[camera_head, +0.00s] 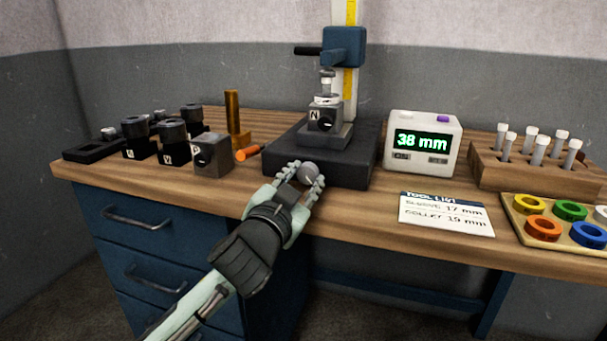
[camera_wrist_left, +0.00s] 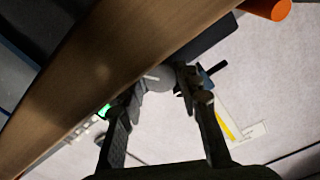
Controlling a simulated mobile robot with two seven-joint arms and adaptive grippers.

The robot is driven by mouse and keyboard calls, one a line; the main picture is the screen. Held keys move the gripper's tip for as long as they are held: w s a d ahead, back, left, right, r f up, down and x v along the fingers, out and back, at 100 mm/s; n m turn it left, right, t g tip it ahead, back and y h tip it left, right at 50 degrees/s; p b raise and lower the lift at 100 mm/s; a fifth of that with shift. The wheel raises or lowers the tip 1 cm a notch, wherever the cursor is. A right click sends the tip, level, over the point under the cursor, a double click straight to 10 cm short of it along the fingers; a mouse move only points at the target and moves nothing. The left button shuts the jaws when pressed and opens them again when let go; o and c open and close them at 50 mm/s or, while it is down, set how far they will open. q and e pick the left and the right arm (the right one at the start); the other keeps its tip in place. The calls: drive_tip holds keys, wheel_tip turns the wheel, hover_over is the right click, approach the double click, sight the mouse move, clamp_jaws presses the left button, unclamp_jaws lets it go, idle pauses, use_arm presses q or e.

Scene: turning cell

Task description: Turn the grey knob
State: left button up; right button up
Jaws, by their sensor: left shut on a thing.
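The grey knob (camera_head: 309,172) sits at the front of the dark base (camera_head: 352,163) of the press-like stand. It also shows in the left wrist view (camera_wrist_left: 159,78), between the fingertips. My left gripper (camera_head: 303,179) comes in from the lower left and is shut on the knob, with one finger on each side. In the left wrist view its fingers (camera_wrist_left: 160,88) close in around the knob. A block marked N (camera_head: 325,119) sits on the stand under the blue head (camera_head: 343,47). My right gripper is not in view.
A display box (camera_head: 423,142) reading 38 mm stands right of the stand, with a tool list card (camera_head: 446,214) in front. A wooden rack (camera_head: 535,170) with several vials and a tray of coloured rings are at the right. Several dark blocks and an orange cylinder (camera_head: 247,152) are at the left.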

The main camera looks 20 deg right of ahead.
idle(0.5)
use_arm(q)
drive_tip(key=o, duration=1.2)
drive_tip(key=shift+c, duration=0.2)
drive_tip(key=shift+s, duration=0.1)
drive_tip(key=v, duration=1.1)
drive_tip(key=shift+s+a, duration=0.25)
drive_tip(key=shift+a, duration=0.1)
